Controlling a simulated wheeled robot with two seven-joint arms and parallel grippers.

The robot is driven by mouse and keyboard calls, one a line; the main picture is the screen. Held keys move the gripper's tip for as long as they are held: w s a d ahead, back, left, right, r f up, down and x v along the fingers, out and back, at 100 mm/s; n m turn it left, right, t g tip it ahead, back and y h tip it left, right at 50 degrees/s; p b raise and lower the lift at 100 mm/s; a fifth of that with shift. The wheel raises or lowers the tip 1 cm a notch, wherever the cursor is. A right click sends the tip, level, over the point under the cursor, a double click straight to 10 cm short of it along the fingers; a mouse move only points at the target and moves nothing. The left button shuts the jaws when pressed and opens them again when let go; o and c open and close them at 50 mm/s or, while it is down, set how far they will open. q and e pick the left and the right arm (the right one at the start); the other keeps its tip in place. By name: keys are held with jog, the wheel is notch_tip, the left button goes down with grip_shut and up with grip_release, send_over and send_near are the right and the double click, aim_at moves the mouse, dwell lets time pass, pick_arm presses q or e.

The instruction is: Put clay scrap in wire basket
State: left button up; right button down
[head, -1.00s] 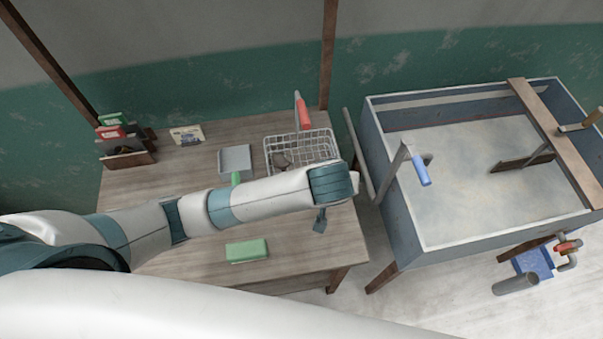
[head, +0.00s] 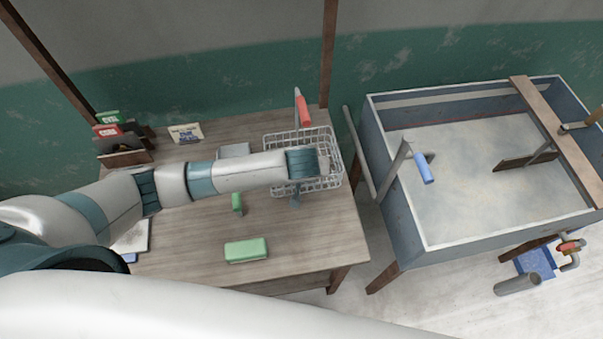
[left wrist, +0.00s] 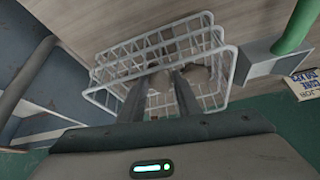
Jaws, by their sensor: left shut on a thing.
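The wire basket (head: 337,168) stands at the table's right end in the head view, partly covered by my left arm. In the left wrist view its white wires (left wrist: 228,70) surround my left gripper (left wrist: 160,74), whose fingers point down into or just over it. The fingers are shut on a brownish clay scrap (left wrist: 159,81). Another brownish lump (left wrist: 197,74) shows beside the fingers, within the basket's outline. I cannot tell whether the held scrap touches the basket floor. In the head view the fingertips are hidden behind my wrist. My right gripper is not in view.
A grey dustpan (left wrist: 259,60) with a green handle (head: 237,203) lies left of the basket. A green block (head: 246,250) lies near the table's front edge. A red grip (head: 304,112) rises behind the basket. A large blue-grey basin (head: 470,180) stands to the right.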

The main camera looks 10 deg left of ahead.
pick_arm(q)
jog(key=shift+w+a+f+b, duration=0.1)
jog(key=shift+a+f+b, duration=0.05)
jog(key=shift+f+b, duration=0.65)
jog(key=shift+w+a+r+g+h, duration=0.1)
jog(key=shift+w+r+g+h, duration=0.1)
jog(key=shift+g+h, duration=0.15)
jog(key=g+h+b, duration=0.1)
jog(key=g+b, duration=0.1)
jog(key=shift+a+h+b, duration=0.1)
jog(key=shift+h+b, duration=0.15)
jog(key=shift+b, duration=0.15)
notch_tip(320, 180, down, 3)
jog(key=b, duration=0.2)
jog(key=shift+r+b, duration=0.15)
jog(key=shift+b, duration=0.25)
jog(key=o, duration=1.1)
